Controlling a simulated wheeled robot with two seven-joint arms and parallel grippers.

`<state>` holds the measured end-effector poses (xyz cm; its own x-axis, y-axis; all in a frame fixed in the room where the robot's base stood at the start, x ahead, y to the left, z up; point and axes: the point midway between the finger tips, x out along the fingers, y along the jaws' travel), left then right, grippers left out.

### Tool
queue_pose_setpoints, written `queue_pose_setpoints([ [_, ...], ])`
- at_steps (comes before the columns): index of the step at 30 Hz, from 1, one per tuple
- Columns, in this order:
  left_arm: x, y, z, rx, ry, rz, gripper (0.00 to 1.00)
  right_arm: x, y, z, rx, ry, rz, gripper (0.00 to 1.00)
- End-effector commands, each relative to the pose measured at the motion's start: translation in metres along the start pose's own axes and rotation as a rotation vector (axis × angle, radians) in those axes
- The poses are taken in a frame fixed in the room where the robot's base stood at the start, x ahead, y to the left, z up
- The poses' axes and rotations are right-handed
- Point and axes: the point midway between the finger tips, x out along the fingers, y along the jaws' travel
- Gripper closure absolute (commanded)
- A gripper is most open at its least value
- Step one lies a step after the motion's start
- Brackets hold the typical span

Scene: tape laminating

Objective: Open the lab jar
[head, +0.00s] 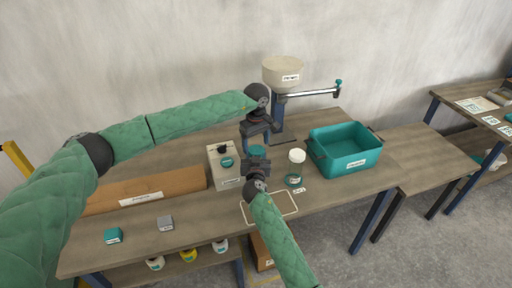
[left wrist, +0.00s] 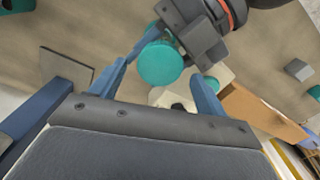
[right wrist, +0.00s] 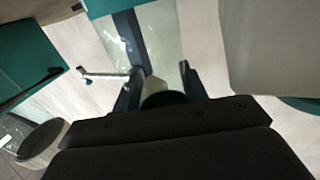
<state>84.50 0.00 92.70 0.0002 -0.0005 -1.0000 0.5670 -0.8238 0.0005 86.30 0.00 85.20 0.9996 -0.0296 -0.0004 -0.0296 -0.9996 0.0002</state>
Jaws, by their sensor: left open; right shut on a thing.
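The lab jar's round teal lid (head: 257,150) shows between my two grippers in the head view. In the left wrist view the teal lid (left wrist: 160,63) lies between the spread blue fingers of my left gripper (left wrist: 163,80), apart from the finger on the right. My left gripper (head: 262,132) is open, just above the lid. My right gripper (head: 257,163) is shut on the jar from the front, below the lid. The jar's body is mostly hidden by the right gripper. In the right wrist view a dark round shape (right wrist: 163,98) sits between the fingers.
A white-lidded jar (head: 296,157) stands close on the right, with a teal bin (head: 345,163) beyond it. A white box (head: 224,170) and a brown carton (head: 150,190) are to the left. A hopper stand (head: 276,115) rises behind. The front left has small blocks (head: 113,235).

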Motion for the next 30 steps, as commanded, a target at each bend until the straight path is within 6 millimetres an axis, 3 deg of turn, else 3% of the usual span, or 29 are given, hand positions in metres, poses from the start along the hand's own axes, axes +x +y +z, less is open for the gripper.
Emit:
queue_pose_setpoints([
  [8,-0.022,0.000,0.000,0.011,0.000,0.000,0.28,0.000,0.000,0.001,-0.001,-0.001,0.000,1.00],
  [19,-0.052,0.000,0.000,0.265,0.000,0.000,0.28,0.000,0.000,0.001,0.000,-0.001,0.000,1.00],
  [25,-0.046,0.000,0.000,0.290,-0.001,-0.001,0.28,0.000,0.000,0.001,0.000,-0.001,0.000,1.00],
  [30,-0.028,0.000,0.000,0.289,-0.003,-0.002,0.28,0.000,0.000,0.001,0.000,-0.001,0.000,1.00],
])
